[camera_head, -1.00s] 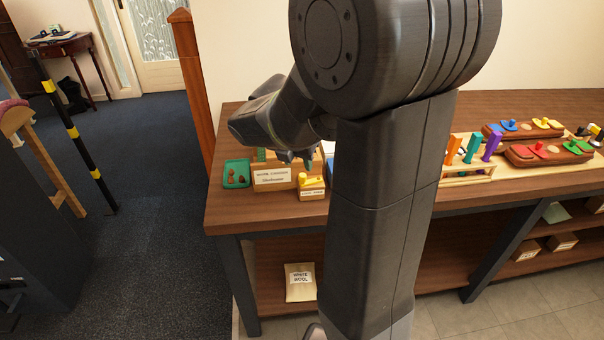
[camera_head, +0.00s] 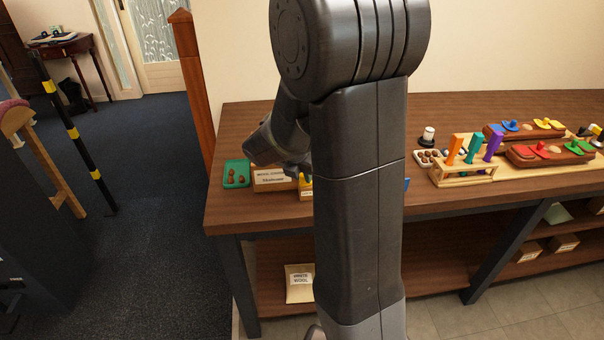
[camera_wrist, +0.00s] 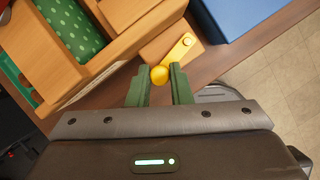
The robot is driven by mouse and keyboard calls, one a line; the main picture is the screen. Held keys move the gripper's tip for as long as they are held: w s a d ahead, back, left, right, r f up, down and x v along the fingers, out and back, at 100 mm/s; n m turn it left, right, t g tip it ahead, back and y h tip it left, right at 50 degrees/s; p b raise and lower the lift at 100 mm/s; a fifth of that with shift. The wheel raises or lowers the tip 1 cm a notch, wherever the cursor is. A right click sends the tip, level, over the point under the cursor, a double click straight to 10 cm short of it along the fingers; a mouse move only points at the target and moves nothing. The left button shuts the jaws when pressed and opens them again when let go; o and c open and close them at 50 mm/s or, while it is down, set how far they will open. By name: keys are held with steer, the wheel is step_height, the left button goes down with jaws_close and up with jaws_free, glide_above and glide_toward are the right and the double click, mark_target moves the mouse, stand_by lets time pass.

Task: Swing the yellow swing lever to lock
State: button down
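The yellow swing lever (camera_wrist: 176,57) is on a small wooden block (camera_wrist: 158,45) in the wrist view. Its pivot end is at the upper right and its round yellow knob (camera_wrist: 159,75) is at the lower left. My gripper (camera_wrist: 159,80) has its two green fingers apart, one on each side of the knob. I cannot tell whether either finger touches it. In the head view only a sliver of the lever (camera_head: 303,178) shows; my arm hides the rest and the fingertips.
A wooden box with green dotted lining (camera_wrist: 72,28) stands left of the lever's block. A blue object (camera_wrist: 235,15) is to its right. A green tray (camera_head: 237,174) sits at the bench's left end. A wooden rack with coloured handles (camera_head: 465,174) stands farther right.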

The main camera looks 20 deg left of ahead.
steer(key=shift+w+a+m+h+p, duration=0.25)
steer(key=shift+m+h, duration=0.05)
steer(key=shift+m, duration=0.4)
steer(key=shift+w+a+m+h+p, duration=0.2)
steer(key=shift+w+m+h+p, duration=0.1)
steer(key=shift+m, duration=0.4)
steer(key=c, duration=1.3)
jaws_free()
steer(key=shift+r, duration=0.1)
